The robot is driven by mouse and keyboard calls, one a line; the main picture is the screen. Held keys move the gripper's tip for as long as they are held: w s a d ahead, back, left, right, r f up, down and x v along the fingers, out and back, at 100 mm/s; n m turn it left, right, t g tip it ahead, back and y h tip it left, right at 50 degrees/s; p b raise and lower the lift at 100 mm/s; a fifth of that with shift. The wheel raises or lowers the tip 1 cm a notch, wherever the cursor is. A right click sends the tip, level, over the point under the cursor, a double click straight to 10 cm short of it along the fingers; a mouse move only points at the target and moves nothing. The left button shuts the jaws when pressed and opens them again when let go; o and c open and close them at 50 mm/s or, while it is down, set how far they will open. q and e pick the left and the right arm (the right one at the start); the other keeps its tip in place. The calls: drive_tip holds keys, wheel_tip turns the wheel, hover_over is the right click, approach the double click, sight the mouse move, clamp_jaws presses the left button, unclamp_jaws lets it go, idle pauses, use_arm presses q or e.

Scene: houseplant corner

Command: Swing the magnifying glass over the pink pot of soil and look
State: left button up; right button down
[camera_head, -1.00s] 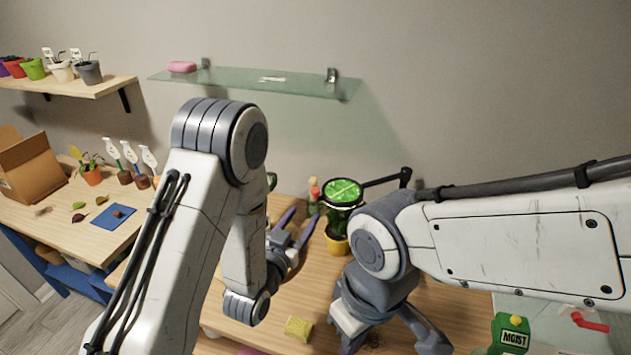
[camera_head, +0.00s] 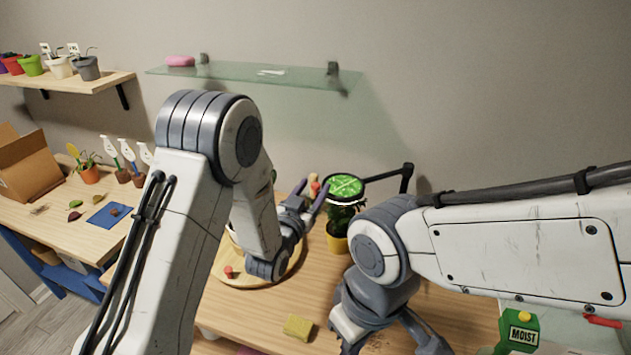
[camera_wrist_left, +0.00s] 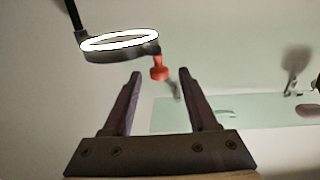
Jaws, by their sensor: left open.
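The magnifying glass (camera_head: 345,187) is a round dark-rimmed lens on a black jointed arm (camera_head: 385,176). My right gripper (camera_head: 390,338) is low in front, partly cut off by the frame. I cannot make out a pink pot of soil.
A round wooden tray (camera_head: 285,272) with a red knob lies under my left wrist. A yellow sponge-like block (camera_head: 298,327) and a green MOIST meter (camera_head: 520,331) are nearer. A glass shelf (camera_head: 260,76) with a pink item is on the wall behind.

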use_arm(q)
drive_tip(key=shift+x, duration=1.1)
drive_tip(key=shift+s, duration=0.1)
clamp_jaws()
idle(0.6)
